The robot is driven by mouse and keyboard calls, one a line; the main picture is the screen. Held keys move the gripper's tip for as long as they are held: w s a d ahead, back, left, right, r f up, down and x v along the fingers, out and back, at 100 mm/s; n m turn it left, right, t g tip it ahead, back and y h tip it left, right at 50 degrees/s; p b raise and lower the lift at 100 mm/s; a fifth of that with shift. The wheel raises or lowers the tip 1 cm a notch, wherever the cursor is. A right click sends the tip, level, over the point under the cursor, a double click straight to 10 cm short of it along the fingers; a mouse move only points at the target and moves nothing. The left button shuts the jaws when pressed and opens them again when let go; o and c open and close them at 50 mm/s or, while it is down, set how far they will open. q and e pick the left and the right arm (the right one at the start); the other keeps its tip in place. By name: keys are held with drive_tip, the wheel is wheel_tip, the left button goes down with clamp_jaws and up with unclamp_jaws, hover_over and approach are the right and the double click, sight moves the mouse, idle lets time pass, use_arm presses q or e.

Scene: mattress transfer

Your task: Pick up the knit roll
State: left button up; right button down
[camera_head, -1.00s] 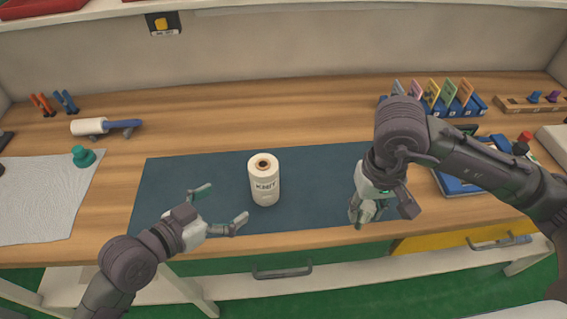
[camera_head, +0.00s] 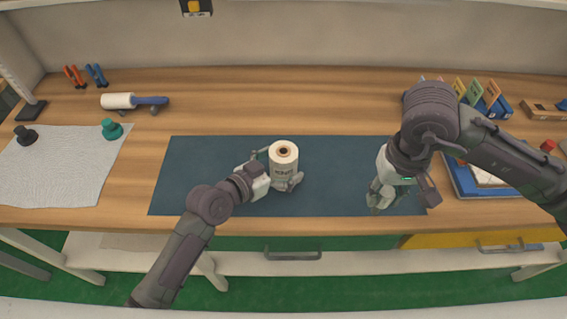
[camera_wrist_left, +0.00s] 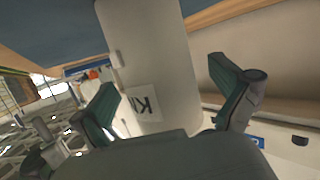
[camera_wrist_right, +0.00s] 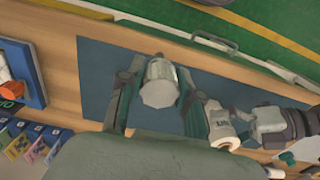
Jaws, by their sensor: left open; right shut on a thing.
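The knit roll (camera_head: 284,168) is a white upright cylinder with a brown core hole and printed label, standing on the dark blue mat (camera_head: 215,165). It fills the middle of the left wrist view (camera_wrist_left: 152,60) and also shows in the right wrist view (camera_wrist_right: 222,128). My left gripper (camera_head: 279,169) is open around the roll, with one finger on each side; no grip on it shows. My right gripper (camera_head: 380,198) is at the mat's right part, shut on a small silvery cylinder (camera_wrist_right: 160,82), which is hard to make out in the head view.
A lint roller (camera_head: 118,101) and pliers (camera_head: 96,75) lie at the back left. A blue tray (camera_head: 465,182) and a card rack (camera_head: 495,105) are on the right. The mat's left part is clear.

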sight(281, 155)
use_arm(q)
drive_tip(key=shift+w+d+f, duration=0.15)
drive_tip(key=shift+w+d, duration=0.1)
drive_tip(key=shift+a, duration=0.1)
drive_tip(key=c, duration=1.5)
drive_tip(key=shift+r, duration=0.2)
drive_tip(key=shift+c, duration=0.2)
drive_tip(key=r, duration=0.4)
drive_tip(key=shift+s+d+r, duration=0.15)
drive_tip(key=shift+d, duration=0.15)
use_arm(e)
drive_tip(key=shift+f, duration=0.15)
use_arm(q)
drive_tip(key=s+d+r+b, duration=0.1)
drive_tip(key=s+d+r, duration=0.4)
drive_tip(key=d, duration=0.4)
drive_tip(key=shift+s+d+r, duration=0.3)
drive_tip(key=shift+s+r, duration=0.1)
drive_tip(key=shift+r, duration=0.35)
use_arm(e)
drive_tip(key=shift+f, duration=0.35)
use_arm(q)
drive_tip(key=shift+a, duration=0.1)
